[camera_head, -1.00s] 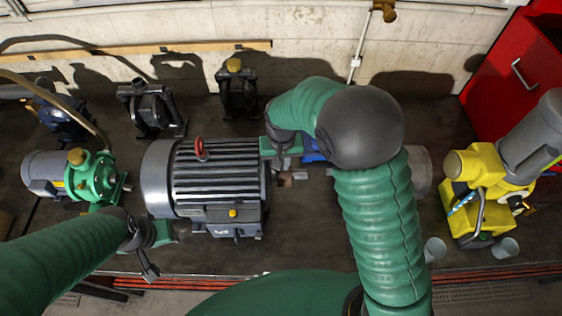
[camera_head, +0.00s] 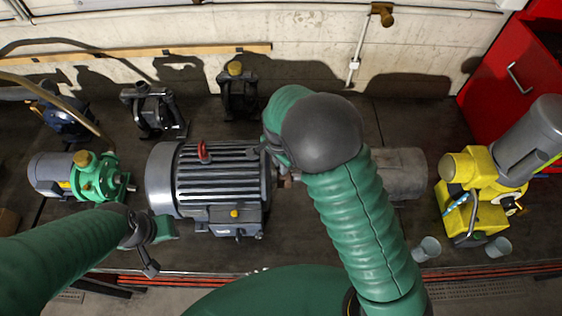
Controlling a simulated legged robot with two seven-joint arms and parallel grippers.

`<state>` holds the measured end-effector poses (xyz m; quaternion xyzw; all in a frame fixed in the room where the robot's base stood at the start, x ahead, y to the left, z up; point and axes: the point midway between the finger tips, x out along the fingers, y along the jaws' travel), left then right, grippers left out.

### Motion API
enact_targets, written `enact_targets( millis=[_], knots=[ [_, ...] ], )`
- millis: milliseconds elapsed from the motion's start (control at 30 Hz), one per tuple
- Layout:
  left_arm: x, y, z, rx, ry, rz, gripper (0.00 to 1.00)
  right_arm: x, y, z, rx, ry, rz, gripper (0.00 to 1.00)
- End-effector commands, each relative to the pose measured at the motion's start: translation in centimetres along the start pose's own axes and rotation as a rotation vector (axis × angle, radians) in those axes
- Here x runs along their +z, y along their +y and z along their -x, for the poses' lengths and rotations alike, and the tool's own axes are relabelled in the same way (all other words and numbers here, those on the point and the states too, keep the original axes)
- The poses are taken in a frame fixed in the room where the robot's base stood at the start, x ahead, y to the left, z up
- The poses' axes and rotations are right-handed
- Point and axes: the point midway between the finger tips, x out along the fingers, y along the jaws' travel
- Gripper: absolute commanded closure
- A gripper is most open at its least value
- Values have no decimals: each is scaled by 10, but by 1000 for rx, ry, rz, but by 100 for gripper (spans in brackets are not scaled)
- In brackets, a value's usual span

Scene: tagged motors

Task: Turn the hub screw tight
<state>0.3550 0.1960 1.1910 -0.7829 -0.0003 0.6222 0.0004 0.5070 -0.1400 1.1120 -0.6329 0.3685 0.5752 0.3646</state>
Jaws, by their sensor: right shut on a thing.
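The large grey finned motor (camera_head: 215,185) with a red lifting eye stands mid-bench, its shaft end (camera_head: 286,181) showing at its right. My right gripper (camera_head: 272,148) is at the motor's upper right end, mostly covered by my forearm. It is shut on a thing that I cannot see. The hub screw is not visible; the area right of the shaft is behind my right arm. A grey cylinder (camera_head: 402,174) shows to the right of that arm. My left gripper (camera_head: 157,246) hangs near the bench's front edge, below left of the motor, with nothing visible in it.
A green pump with a grey motor (camera_head: 90,178) stands at left. Dark pumps (camera_head: 152,110) and (camera_head: 237,92) stand along the wall. A yellow machine (camera_head: 478,195), cups (camera_head: 426,249) and a red cabinet (camera_head: 515,75) are at right. Bench room is clear before the grey cylinder.

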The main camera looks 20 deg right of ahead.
Motion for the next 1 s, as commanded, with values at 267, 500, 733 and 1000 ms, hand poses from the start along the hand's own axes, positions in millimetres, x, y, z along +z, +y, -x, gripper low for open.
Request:
enact_targets(
  millis=[267, 500, 733, 1000],
  knots=[
    [-2, 0, 9, 0, 0, 0, 64, -1, -4, 4, -4, 1, -146, 100],
    [-3, 0, 11, 0, 0, 0, 64, -1, -4, 3, -2, 1, -198, 100],
    [-3, 0, 11, 0, 0, 0, 64, -1, -4, 3, -1, 1, -206, 100],
    [-3, 0, 11, 0, 0, 0, 64, -1, -3, 3, 0, 1, -205, 80]
  ],
)
